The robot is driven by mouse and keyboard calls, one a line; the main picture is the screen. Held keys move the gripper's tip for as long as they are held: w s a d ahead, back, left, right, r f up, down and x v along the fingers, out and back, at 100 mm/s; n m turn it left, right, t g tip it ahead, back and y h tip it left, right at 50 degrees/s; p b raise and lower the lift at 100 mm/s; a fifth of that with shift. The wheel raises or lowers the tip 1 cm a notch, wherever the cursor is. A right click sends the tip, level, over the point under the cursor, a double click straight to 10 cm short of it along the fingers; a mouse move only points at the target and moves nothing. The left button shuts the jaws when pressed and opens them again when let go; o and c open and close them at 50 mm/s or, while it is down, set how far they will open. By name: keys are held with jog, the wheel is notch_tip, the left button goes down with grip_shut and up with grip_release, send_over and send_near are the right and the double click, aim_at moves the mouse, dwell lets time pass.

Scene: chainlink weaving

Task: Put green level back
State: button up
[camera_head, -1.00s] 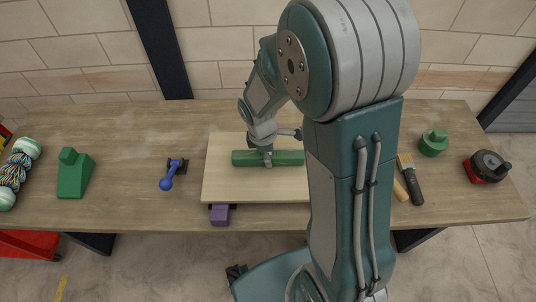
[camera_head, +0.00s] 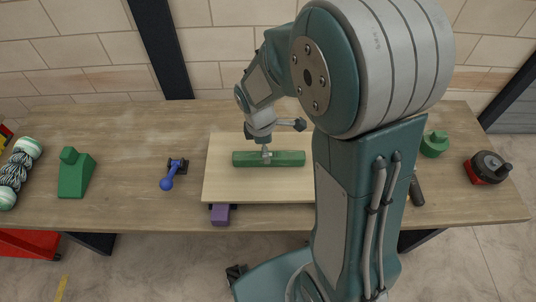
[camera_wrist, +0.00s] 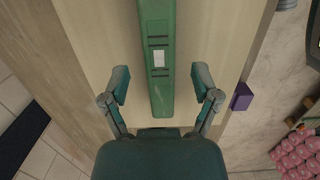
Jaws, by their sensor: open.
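The green level (camera_head: 285,159) lies flat on the pale wooden board (camera_head: 225,185), long side running left to right in the head view. In the wrist view the level (camera_wrist: 157,85) runs up from between the fingers, with a whitish window near its middle. My gripper (camera_head: 266,155) is above the level, left of its right end. In the wrist view my gripper (camera_wrist: 161,85) is open, one finger on each side of the level with clear gaps, touching neither edge. My arm hides the board's right part in the head view.
A purple clamp part (camera_head: 221,215) sits at the board's front edge. A blue-handled tool (camera_head: 170,175) and a green block (camera_head: 76,172) lie left. A green round piece (camera_head: 434,144) and a dark red-based tool (camera_head: 487,167) stand right. The table left of the board has free room.

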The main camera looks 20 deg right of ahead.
jog(key=r, duration=0.6)
jog(key=shift+w+a+r, duration=0.15)
jog(key=shift+a+r, duration=0.15)
jog(key=shift+a, duration=0.1)
jog(key=s+d+r+m+t+y, duration=0.1)
jog(key=s+r+m+t, duration=0.5)
jog(key=s+r+m, duration=0.7)
jog(key=shift+s+d+m, duration=0.15)
jog(key=shift+s+m, duration=0.55)
jog(key=shift+s, duration=0.1)
